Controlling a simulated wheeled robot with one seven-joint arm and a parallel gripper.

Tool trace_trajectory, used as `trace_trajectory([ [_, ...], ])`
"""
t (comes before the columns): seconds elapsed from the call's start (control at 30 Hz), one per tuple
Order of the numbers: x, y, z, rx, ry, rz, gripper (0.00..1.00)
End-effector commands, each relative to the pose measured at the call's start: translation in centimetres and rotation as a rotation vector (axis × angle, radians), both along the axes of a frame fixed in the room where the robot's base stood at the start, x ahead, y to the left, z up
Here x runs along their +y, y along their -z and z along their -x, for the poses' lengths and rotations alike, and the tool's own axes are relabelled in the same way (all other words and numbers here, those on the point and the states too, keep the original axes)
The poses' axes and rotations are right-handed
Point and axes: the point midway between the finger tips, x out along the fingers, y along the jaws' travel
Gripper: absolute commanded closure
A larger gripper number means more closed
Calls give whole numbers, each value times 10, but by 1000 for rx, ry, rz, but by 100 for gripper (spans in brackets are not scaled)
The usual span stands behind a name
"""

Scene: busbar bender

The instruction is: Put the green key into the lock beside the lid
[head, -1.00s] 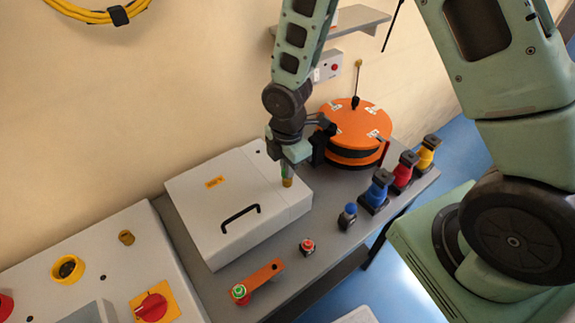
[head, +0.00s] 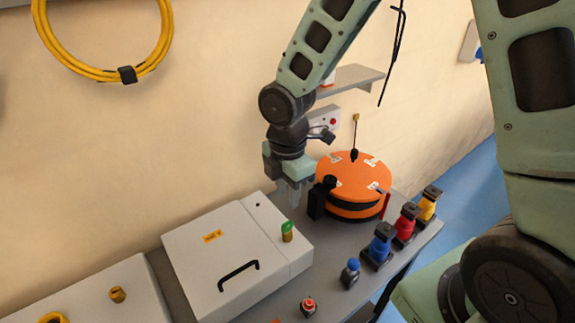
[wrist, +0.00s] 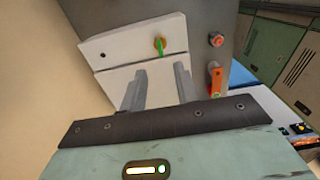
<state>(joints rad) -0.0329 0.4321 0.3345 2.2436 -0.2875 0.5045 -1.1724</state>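The green key (head: 287,226) stands upright at the brass lock (head: 287,237) on the strip of the white box (head: 300,258), beside the lid (head: 205,265) with its black handle. In the wrist view the green key (wrist: 161,47) shows ahead, beyond my fingertips. It looks seated in the lock, though the depth cannot be told. My gripper (head: 292,202) is open and empty, behind and above the key, apart from it. Its two spread fingers (wrist: 160,88) also show in the wrist view with nothing between them.
An orange round drum (head: 350,205) stands right of my gripper. Blue (head: 379,245), red (head: 406,222) and yellow (head: 428,205) pieces line the bench's right edge. A small blue-topped piece (head: 350,271) and a red button (head: 308,306) are nearer. A yellow cable coil (head: 160,45) hangs on the wall.

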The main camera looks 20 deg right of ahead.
Motion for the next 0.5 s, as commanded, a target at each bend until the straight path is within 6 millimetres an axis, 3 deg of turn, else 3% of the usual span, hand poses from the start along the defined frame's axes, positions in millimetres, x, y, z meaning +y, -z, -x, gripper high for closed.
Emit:
trace_trajectory([
  [0.2, 0, -47, -1, -6, 1, -1, 69],
  [0.5, 0, -74, 0, -1, 0, 0, 69],
])
